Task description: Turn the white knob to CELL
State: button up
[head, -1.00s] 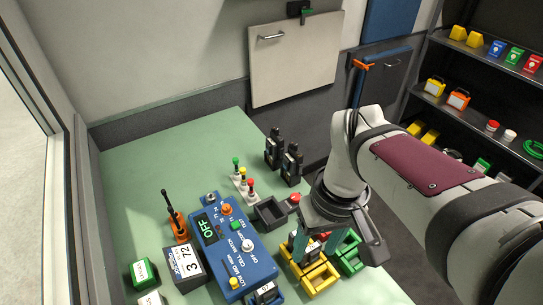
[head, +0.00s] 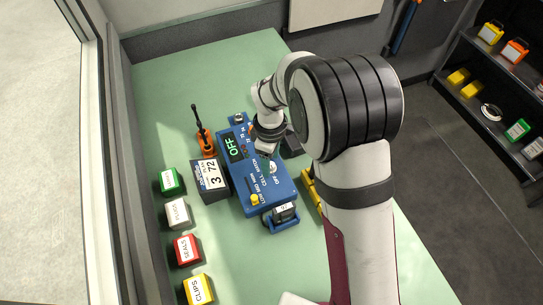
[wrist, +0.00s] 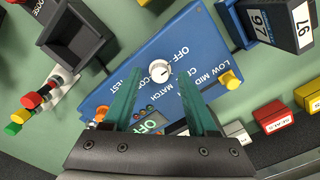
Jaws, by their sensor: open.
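The white knob (wrist: 160,71) sits on the blue panel (wrist: 205,45), with printed labels around it including OFF and MATCH. Which label its pointer faces is too small to tell. In the head view the white knob (head: 273,167) is partly covered by my gripper (head: 264,160). The panel's green display (head: 232,147) reads OFF. In the wrist view my gripper (wrist: 159,75) is open, its two green fingers reaching toward the knob, which appears between the fingertips. Whether they touch it cannot be told.
A dark box reading 3 72 (head: 211,178) and an orange stand with a black handle (head: 206,145) are left of the panel. A dark tray (wrist: 72,36) lies beside it. Labelled blocks line the left table edge.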

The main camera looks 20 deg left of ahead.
jog(key=shift+f, duration=0.35)
grip_shut()
jog(key=shift+m, duration=0.4)
jog(key=m, duration=0.4)
jog(key=shift+m, duration=0.4)
jog(key=m, duration=0.5)
jog(key=shift+m, duration=0.7)
